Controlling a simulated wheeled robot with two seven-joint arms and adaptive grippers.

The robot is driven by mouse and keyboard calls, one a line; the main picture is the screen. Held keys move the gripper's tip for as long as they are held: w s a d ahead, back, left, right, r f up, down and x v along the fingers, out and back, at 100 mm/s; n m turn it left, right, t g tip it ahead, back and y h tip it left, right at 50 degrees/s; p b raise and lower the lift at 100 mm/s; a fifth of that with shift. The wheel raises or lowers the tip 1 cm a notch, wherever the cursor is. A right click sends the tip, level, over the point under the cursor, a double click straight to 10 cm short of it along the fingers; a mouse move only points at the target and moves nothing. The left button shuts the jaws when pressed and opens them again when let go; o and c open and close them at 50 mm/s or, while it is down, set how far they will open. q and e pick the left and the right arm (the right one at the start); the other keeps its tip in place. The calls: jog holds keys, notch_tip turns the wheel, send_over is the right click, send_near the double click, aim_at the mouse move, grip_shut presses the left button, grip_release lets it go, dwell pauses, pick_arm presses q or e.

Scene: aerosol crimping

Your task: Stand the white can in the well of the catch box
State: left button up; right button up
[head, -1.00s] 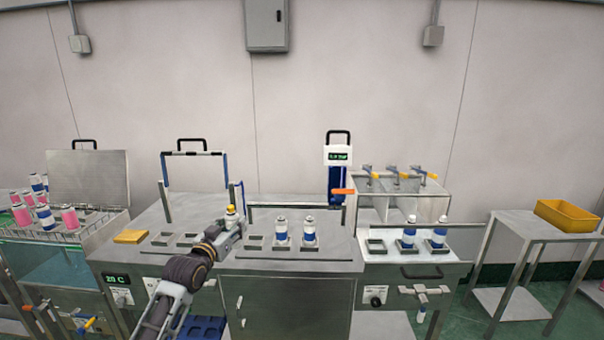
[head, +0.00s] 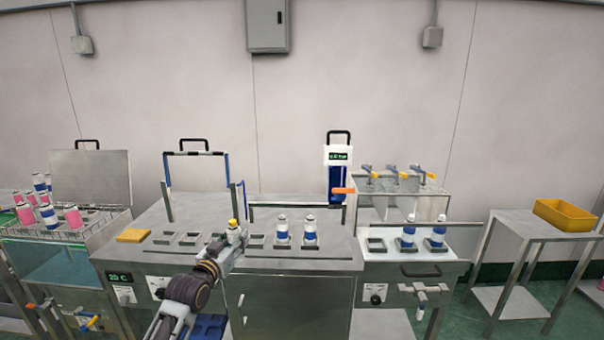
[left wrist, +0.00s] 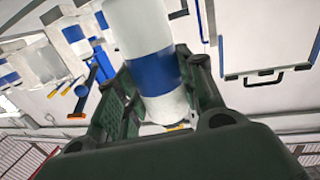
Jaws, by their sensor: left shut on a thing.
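My left gripper (head: 236,240) is shut on a white can with a blue band (left wrist: 155,70), which fills the middle of the left wrist view between the fingers. The steel unit at the right has a top with square wells; one well (head: 376,246) is empty and two white-and-blue cans (head: 408,236) stand in others. I cannot tell which unit is the catch box. My right gripper is not in view.
Two more white-and-blue cans (head: 310,230) stand on the middle bench. A gauge post (head: 338,180) rises behind them. A rack of pink and white cans (head: 60,213) is at the left. A yellow tray (head: 568,215) sits on the right table (head: 520,224).

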aim_at(240, 259)
pick_arm(q)
jog(key=shift+y, duration=0.3)
jog(key=s+f, duration=0.1)
jog(key=f, duration=0.1)
jog(key=s+f, duration=0.4)
jog(key=shift+d+f+p, duration=0.1)
jog(key=shift+d+p, duration=0.25)
jog(key=shift+d, duration=0.05)
jog(key=s+a+f+n+y+p, duration=0.1)
jog(key=s+f, duration=0.4)
jog(key=s, duration=0.3)
jog(key=s+a+f+n+y, duration=0.1)
jog(key=s+f+y, duration=0.1)
jog(key=s+f, duration=0.4)
jog(key=s, duration=0.2)
jog(key=shift+s+n+p, duration=0.3)
jog(key=shift+s+p, duration=0.05)
jog(key=shift+s, duration=0.05)
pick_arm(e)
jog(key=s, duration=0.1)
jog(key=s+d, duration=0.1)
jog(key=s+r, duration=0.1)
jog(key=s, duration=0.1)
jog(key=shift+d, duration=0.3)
